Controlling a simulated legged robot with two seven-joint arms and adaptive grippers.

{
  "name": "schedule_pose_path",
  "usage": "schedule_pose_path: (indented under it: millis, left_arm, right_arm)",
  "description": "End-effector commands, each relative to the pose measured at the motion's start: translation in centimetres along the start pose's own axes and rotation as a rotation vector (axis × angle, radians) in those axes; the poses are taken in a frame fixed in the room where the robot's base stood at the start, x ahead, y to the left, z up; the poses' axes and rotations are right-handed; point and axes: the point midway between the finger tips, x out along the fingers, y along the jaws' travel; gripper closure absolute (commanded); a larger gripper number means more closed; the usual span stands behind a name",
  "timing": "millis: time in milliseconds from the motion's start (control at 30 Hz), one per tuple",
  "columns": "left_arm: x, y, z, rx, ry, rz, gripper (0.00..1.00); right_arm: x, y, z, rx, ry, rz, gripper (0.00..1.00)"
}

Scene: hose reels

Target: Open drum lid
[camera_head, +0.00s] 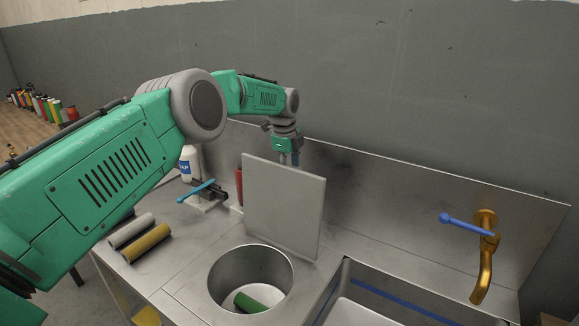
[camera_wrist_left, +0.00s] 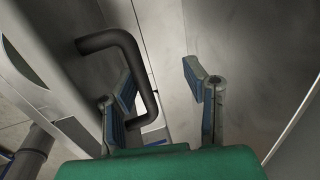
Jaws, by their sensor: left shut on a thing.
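The drum lid (camera_head: 284,207) is a square grey metal panel. It stands nearly upright at the back edge of the round drum opening (camera_head: 214,280), which is uncovered. A green cylinder (camera_head: 250,302) lies inside the drum. My left gripper (camera_head: 289,158) is at the lid's upper back side, its fingertips partly hidden by the lid. In the left wrist view, the dark bent lid handle (camera_wrist_left: 137,62) passes between the fingers of my left gripper (camera_wrist_left: 160,80), which is shut on it. My right gripper is not in view.
A grey cylinder (camera_head: 131,230) and a yellow one (camera_head: 146,243) lie left of the drum. A white bottle (camera_head: 185,168), a blue-handled vise (camera_head: 208,195) and a red cylinder (camera_head: 239,186) stand behind. A sink (camera_head: 345,272) and brass tap (camera_head: 484,268) are at right.

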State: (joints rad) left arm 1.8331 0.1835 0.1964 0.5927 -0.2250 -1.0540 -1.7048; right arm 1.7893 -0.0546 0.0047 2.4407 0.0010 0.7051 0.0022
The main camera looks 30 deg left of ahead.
Motion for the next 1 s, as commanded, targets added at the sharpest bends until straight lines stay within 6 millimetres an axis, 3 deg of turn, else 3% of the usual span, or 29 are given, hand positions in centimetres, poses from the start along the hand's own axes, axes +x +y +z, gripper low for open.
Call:
schedule_pose_path:
  millis: [33,300,333,367,833,1000]
  left_arm:
    - [1.4,0.4,-0.6,0.001,0.008,0.006,1.00]
    - [1.4,0.5,-0.7,0.002,0.011,0.008,1.00]
    - [1.4,0.5,-0.7,0.002,0.011,0.008,0.64]
    - [1.4,0.5,-0.7,0.002,0.011,0.008,0.67]
    - [0.1,0.5,-0.3,0.000,0.005,-0.002,0.67]
    - [-2.4,0.1,-0.2,0.000,0.005,-0.005,0.67]
  right_arm:
    - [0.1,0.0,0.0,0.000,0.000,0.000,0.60]
    - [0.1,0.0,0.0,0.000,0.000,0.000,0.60]
    - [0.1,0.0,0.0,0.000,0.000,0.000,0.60]
    - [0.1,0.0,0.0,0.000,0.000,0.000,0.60]
    - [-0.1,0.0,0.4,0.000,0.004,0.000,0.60]
    - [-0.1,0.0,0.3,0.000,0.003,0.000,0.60]
